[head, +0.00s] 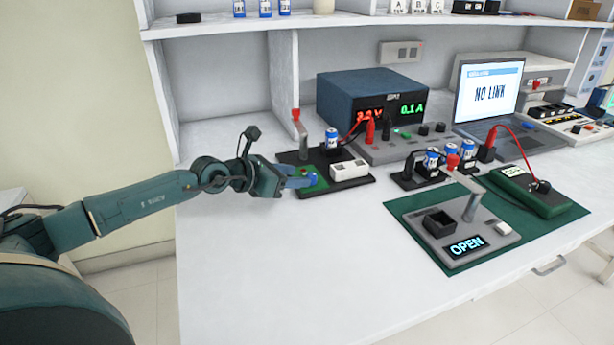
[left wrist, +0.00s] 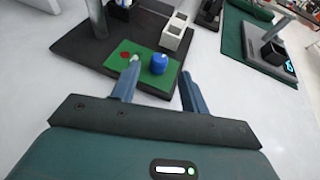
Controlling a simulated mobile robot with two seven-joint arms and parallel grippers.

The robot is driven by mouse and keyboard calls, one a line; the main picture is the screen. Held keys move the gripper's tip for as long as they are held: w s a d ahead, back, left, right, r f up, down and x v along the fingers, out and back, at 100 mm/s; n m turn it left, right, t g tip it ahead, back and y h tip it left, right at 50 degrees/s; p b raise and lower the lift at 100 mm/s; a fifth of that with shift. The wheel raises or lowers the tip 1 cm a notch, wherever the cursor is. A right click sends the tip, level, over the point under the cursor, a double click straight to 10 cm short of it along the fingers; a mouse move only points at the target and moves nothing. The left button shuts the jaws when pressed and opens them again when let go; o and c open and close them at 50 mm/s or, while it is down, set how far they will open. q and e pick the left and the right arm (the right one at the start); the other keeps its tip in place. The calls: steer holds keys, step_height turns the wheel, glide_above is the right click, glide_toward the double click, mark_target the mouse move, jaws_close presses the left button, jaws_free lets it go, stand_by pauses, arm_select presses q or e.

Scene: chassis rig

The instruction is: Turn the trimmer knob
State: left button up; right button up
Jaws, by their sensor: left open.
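The blue trimmer knob (left wrist: 159,64) stands on a small green board (left wrist: 118,60), which lies on a black base plate (left wrist: 85,48). My left gripper (head: 303,181) reaches in from the left over the near left part of that base; its blue fingers cover part of the green board (head: 321,181) in the head view. In the left wrist view the left gripper (left wrist: 160,70) is open. The knob appears between and slightly beyond its two fingertips; I cannot tell whether either touches it. My right gripper is not in view.
A white socket block (head: 349,170) and a red-topped lever post (head: 300,133) stand on the same base. Behind is a power supply (head: 362,97). To the right, a green mat (head: 408,205) holds a fixture whose display reads OPEN (head: 467,247). The front table (head: 290,270) is clear.

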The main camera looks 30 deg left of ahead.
mark_target(308, 176)
arm_select(q)
steer(key=shift+x, duration=2.35)
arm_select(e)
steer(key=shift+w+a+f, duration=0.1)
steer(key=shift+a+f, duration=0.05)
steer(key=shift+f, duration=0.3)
